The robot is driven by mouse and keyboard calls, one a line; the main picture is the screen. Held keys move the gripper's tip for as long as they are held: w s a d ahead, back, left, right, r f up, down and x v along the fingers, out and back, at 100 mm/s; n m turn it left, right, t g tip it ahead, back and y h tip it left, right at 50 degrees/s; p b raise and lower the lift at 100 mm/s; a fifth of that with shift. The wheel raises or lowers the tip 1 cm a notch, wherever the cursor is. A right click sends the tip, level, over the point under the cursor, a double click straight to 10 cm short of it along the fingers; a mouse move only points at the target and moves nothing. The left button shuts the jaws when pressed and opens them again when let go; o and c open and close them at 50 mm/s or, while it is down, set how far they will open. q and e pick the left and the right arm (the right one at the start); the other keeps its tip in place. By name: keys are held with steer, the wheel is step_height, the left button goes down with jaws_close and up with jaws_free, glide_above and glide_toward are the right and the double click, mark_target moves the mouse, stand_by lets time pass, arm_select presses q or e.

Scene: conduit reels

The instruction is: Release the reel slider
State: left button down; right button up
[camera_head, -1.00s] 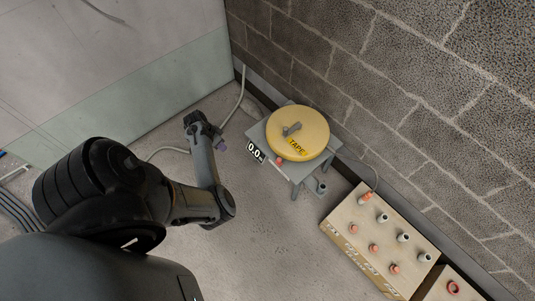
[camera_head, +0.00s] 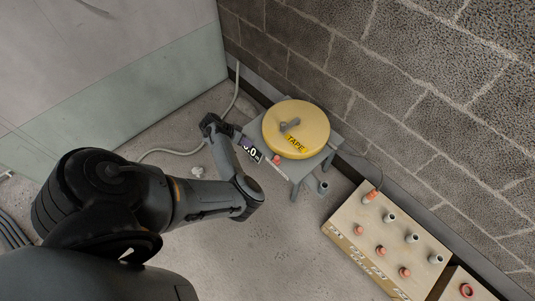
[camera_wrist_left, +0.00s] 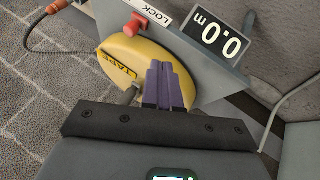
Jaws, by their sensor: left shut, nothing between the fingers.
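The yellow reel (camera_head: 296,128) marked TAPE, with a grey crank on top, sits on a grey stand (camera_head: 318,158). A red slider knob (camera_head: 277,159) is on the stand's near side; in the left wrist view the red knob (camera_wrist_left: 134,25) is beside a LOCK label (camera_wrist_left: 152,12). My left gripper (camera_head: 240,138) is just left of the stand, near the 0.0 m display (camera_head: 252,150). In the left wrist view its purple fingers (camera_wrist_left: 160,72) are shut and empty, in front of the reel and apart from the knob. My right gripper is not in view.
A wooden board (camera_head: 348,222) with several grey and orange fittings stands to the right, with a cable plugged into one. Another box (camera_head: 450,288) is at lower right. A block wall (camera_head: 420,90) runs behind the stand.

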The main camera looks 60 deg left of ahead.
mark_target(277, 159)
arm_select(q)
steer(key=b+x, duration=0.6)
steer(key=x, duration=0.4)
steer(key=shift+w+f, duration=0.1)
steer(key=shift+f, duration=0.25)
steer(key=d, duration=0.1)
steer(key=w+d, duration=0.2)
steer(key=shift+d+r+b, duration=0.15)
steer(key=shift+r+b, duration=0.15)
steer(key=shift+r, duration=0.05)
